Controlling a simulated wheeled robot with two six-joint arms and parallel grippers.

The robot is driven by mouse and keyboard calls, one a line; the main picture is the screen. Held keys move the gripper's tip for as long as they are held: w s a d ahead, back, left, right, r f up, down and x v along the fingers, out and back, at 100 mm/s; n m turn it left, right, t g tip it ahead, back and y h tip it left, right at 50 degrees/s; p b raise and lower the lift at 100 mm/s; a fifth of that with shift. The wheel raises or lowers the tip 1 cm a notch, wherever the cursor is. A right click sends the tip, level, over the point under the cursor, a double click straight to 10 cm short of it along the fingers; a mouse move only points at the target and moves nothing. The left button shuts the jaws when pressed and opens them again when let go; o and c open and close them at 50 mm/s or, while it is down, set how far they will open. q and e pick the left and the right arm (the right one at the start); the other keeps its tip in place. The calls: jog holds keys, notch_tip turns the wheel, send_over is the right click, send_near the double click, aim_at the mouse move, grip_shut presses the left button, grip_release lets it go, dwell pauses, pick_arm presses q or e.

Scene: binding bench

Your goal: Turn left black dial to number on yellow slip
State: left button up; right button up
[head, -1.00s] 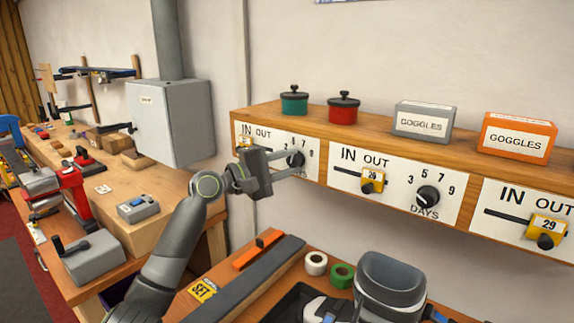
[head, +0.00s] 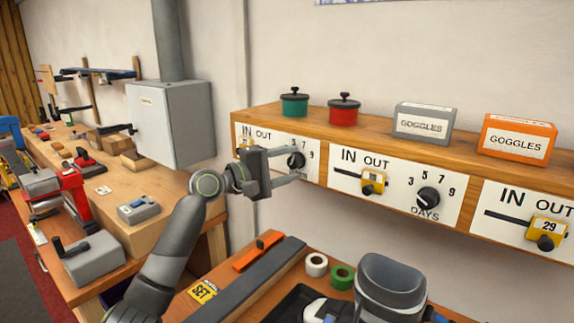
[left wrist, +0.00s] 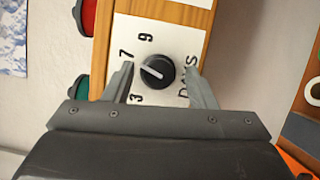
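The left black dial (head: 296,160) is on the leftmost white IN/OUT panel (head: 247,134). In the left wrist view the dial (left wrist: 157,72) lies between my left gripper's (left wrist: 158,82) two spread fingers, with gaps at both sides. Its white pointer line aims up-left, near the 7; the left finger covers part of the number ring. In the head view my left gripper (head: 297,165) is open in front of this panel. A yellow slip marked SET (head: 203,290) lies on the bench below; I cannot read its number. My right gripper is not in view.
A second black dial (head: 428,198) is on the middle panel. Yellow sliders (head: 373,182) sit in the panel slots. Green (head: 294,103) and red (head: 343,108) pots and goggles boxes (head: 423,121) stand on the wooden shelf. Tape rolls (head: 316,265) lie below.

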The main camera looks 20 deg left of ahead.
pick_arm(q)
jog(key=b+v, duration=0.5)
jog(key=v, duration=1.2)
jog(key=shift+b, duration=0.3)
jog(key=shift+s+a, duration=0.1)
jog(key=shift+a, duration=0.05)
